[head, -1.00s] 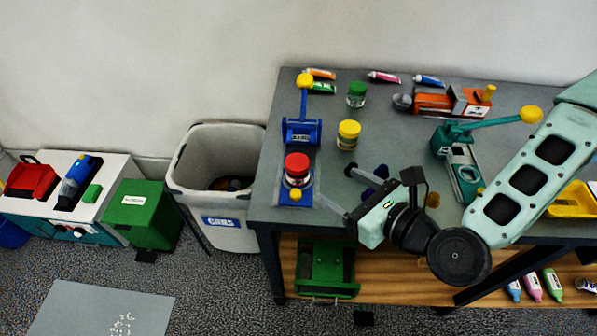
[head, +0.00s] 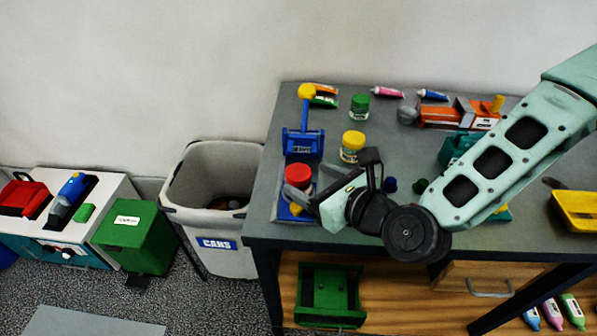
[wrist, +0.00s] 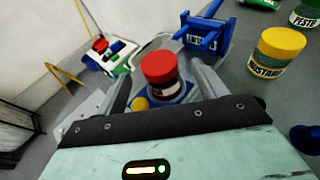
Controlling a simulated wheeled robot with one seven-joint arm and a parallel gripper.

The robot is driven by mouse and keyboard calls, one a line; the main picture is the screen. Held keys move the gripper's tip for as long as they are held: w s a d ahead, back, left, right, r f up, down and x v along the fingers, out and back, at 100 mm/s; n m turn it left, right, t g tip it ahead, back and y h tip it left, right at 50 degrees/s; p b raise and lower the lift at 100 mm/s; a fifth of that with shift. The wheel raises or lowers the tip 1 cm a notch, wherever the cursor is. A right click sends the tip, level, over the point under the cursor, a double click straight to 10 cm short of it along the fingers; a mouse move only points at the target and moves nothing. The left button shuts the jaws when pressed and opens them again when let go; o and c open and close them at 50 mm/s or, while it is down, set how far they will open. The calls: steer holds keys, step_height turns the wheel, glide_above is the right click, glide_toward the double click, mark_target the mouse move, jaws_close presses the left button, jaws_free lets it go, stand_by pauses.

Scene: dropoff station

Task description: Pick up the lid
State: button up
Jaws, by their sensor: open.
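In the wrist view the red lid (wrist: 158,68) tops a dark-labelled jar (wrist: 166,95). My gripper (head: 297,196) is open, with its fingers on either side of the jar, just below the lid's level as seen from the head. In the wrist view the fingers flank the jar and show gaps to it. Whether either finger touches the jar cannot be told.
A yellow-lidded jar (head: 352,147) and a green-lidded jar (head: 359,106) stand behind and to the right. An orange machine (head: 455,114) and several paint tubes lie at the back. A grey cans bin (head: 213,205) stands left of the table (head: 262,222).

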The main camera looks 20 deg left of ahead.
mark_target(305, 177)
steer(key=p+x, duration=0.1)
steer(key=x, duration=0.3)
steer(key=shift+w+a+f, duration=0.1)
steer(key=shift+a, duration=0.2)
steer(key=c, duration=1)
steer(key=shift+c, duration=0.2)
